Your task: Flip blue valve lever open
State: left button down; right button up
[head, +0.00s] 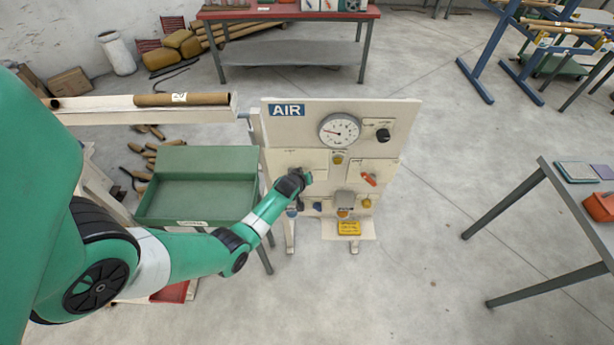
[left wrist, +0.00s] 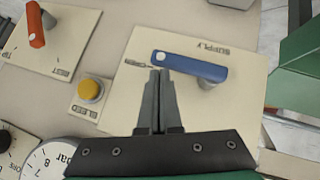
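The blue valve lever (left wrist: 190,67) shows in the left wrist view on a cream plate (left wrist: 235,105), lying nearly crosswise in the picture. In the head view my left gripper (head: 306,177) is in front of the left part of the AIR panel (head: 340,112), and the lever is hidden there. In the left wrist view the left gripper (left wrist: 158,72) has its fingers together with nothing between them. Its tips lie at the lever's lower edge, near the end with the white dot. I cannot tell whether they touch it. My right gripper is not in view.
A gauge (head: 339,130), a black knob (head: 383,135), a yellow button (head: 338,159) and a red lever (head: 369,180) are on the panel. A green tray (head: 200,162) stands left of it. Open floor (head: 430,240) lies to the right.

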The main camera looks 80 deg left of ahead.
pick_arm(q)
jog(key=shift+d+f, duration=0.1)
jog(key=shift+f, duration=0.1)
jog(key=s+d+r+p, duration=0.1)
jog(key=d+r+p, duration=0.5)
jog(key=r, duration=0.5)
jog(key=shift+s+d+r+p, duration=0.25)
jog(key=shift+s+d+p, duration=0.1)
jog(key=shift+p, duration=0.05)
